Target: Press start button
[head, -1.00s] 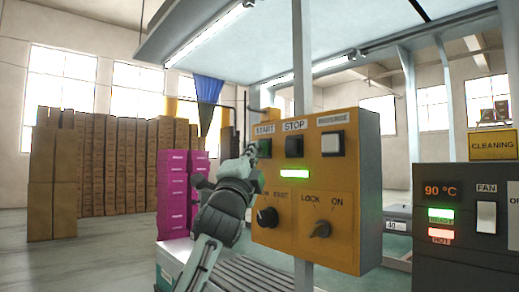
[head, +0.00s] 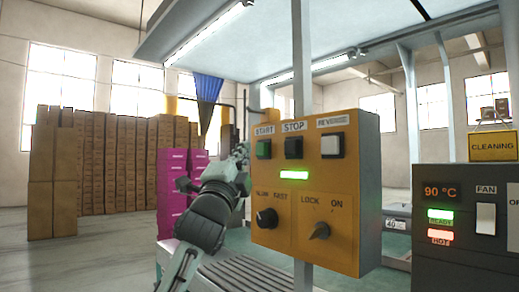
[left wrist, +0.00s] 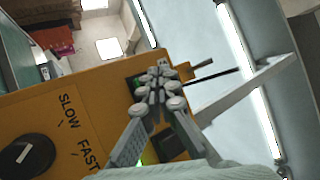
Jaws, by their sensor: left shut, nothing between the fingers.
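The yellow control panel (head: 312,190) has a green START button (head: 264,149) at its upper left, now fully visible in the head view. My left gripper (head: 241,152) is shut and empty, just left of the START button, with a small gap between them in the picture. In the left wrist view the shut fingertips (left wrist: 158,80) cover part of the green button (left wrist: 137,83). The exact distance from the fingertips to the panel is hard to tell. My right gripper is not in view.
The black STOP button (head: 293,147) and REVERSE button (head: 331,145) sit right of START. A green light (head: 290,175) glows below them. A speed knob (head: 267,218) and a LOCK knob (head: 320,231) are lower. Pink boxes (head: 171,195) stand behind my arm.

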